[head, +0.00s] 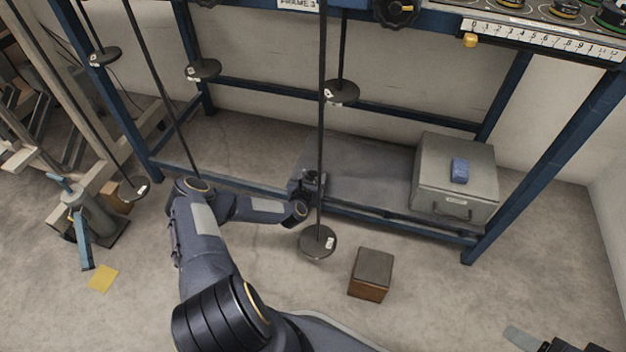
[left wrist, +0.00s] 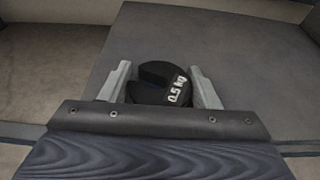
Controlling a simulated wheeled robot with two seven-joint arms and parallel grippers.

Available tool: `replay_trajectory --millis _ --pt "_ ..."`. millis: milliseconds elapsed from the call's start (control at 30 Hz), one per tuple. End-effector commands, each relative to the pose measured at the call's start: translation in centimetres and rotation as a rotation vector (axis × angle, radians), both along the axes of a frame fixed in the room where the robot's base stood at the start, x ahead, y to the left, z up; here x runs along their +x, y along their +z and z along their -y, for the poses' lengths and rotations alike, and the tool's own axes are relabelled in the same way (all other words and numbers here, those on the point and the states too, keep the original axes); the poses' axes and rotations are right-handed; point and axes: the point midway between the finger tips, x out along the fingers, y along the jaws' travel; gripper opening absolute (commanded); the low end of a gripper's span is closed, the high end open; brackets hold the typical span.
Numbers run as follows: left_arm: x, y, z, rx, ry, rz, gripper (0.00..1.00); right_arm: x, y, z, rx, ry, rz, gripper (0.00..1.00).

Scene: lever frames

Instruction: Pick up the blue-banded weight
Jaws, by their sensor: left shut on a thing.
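A black slotted weight (left wrist: 150,95) marked "0.5 kg" sits between the two grey fingers of my left gripper (left wrist: 164,88) in the left wrist view. The gripper is shut on it. A trace of blue shows at its slot, but I cannot make out a full band. In the head view my left gripper (head: 312,184) is over the left end of the grey lower shelf, close beside a hanging rod. Part of my right gripper (head: 555,344) shows at the bottom right edge; its jaws are not clear.
Rods with round dark hangers, one low hanger (head: 318,242) nearest, hang from the blue frame (head: 380,112). A grey case (head: 455,185) with a blue block (head: 460,170) stands on the shelf (head: 365,168). A brown box (head: 371,273) is on the floor. Banded weights sit on the top ledge.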

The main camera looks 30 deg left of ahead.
Motion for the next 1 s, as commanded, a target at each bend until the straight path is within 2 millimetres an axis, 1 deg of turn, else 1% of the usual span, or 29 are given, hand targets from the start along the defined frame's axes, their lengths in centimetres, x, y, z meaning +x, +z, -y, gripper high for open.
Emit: replay_trajectory --millis 133,233,333,500,600,800,1000 --pt "0.0 0.2 0.0 0.000 0.000 0.002 0.26 0.0 0.1 0.0 0.000 0.000 0.000 0.66" --pt "0.0 0.9 0.0 0.000 0.000 0.002 0.26 0.0 0.5 0.0 0.000 0.000 0.000 0.66" --pt "0.0 2.6 0.0 0.000 0.000 0.003 0.26 0.0 1.3 0.0 0.000 0.000 0.000 0.66" --pt "0.1 6.1 0.0 0.000 -0.001 0.003 0.26 0.0 2.8 0.0 0.000 0.000 0.000 0.66" --pt "0.1 7.9 0.0 0.000 -0.001 0.003 0.26 0.0 3.5 0.0 0.000 0.000 0.000 0.66" --pt "0.0 10.1 0.0 0.000 0.000 0.001 0.26 0.0 4.3 0.0 0.000 0.000 0.000 0.66" --pt "0.0 11.4 0.0 0.000 0.001 0.002 0.26 0.0 5.0 0.0 0.000 0.000 0.000 0.66"
